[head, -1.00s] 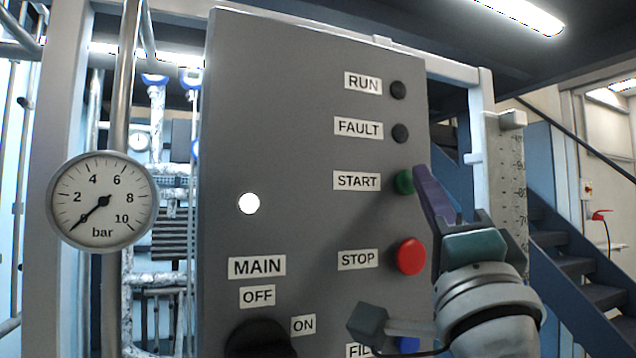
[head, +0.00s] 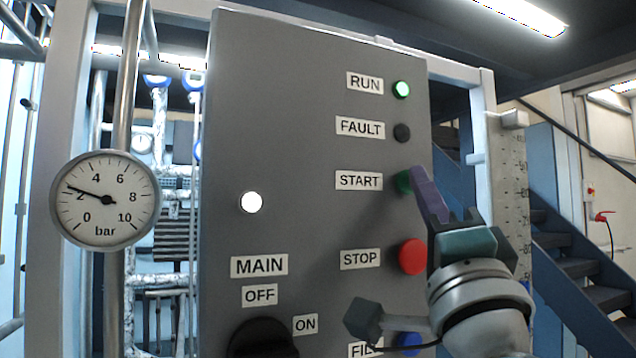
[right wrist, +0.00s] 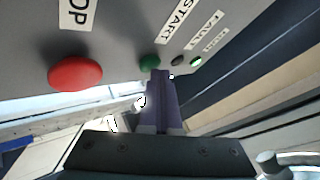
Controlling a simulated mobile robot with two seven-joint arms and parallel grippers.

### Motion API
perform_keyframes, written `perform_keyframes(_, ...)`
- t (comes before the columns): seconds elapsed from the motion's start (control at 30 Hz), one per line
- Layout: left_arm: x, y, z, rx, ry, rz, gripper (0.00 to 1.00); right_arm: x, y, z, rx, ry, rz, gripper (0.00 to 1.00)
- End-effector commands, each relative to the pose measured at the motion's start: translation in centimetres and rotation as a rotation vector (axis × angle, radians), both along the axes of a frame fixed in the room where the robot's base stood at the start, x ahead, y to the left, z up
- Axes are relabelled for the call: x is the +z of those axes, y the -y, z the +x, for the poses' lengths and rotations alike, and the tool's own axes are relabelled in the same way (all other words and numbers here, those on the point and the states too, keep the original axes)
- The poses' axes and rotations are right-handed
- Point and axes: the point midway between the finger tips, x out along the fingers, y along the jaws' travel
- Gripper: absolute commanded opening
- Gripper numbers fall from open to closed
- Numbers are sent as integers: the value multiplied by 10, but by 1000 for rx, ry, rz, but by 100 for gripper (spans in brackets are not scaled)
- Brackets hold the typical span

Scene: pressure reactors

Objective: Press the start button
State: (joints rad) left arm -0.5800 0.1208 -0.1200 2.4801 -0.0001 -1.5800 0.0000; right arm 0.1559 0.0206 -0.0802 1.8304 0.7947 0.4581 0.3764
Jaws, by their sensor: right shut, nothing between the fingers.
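The green start button (head: 404,182) sits on the grey control panel (head: 290,120), right of the START label (head: 358,181). My right gripper (head: 416,172) is shut and empty, its purple fingertips at the button and covering its right part in the head view. In the right wrist view the fingertips (right wrist: 158,74) reach the green button (right wrist: 149,62); whether they touch it I cannot tell for sure. The RUN lamp (head: 401,89) is lit green, and it also shows lit in the right wrist view (right wrist: 196,62). My left gripper is not in view.
The red stop button (head: 411,257) is just below, close to my right gripper. The FAULT lamp (head: 402,133) is dark. A black main switch (head: 262,338) is at the lower left. The pressure gauge (head: 105,200) reads about 2 bar. Stairs (head: 575,260) stand at the right.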

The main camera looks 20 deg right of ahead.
Motion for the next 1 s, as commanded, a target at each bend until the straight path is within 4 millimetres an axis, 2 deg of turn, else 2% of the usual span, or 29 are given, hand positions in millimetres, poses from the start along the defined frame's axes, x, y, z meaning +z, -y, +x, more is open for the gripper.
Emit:
perform_keyframes(0.27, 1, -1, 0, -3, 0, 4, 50, 0, 0, -2, 1, -2, -1, 0)
perform_keyframes(0.6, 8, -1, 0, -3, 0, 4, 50, 0, 1, -17, 1, -2, -1, 0)
perform_keyframes(1.0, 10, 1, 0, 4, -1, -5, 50, 1, 2, -24, 0, -2, -1, 0)
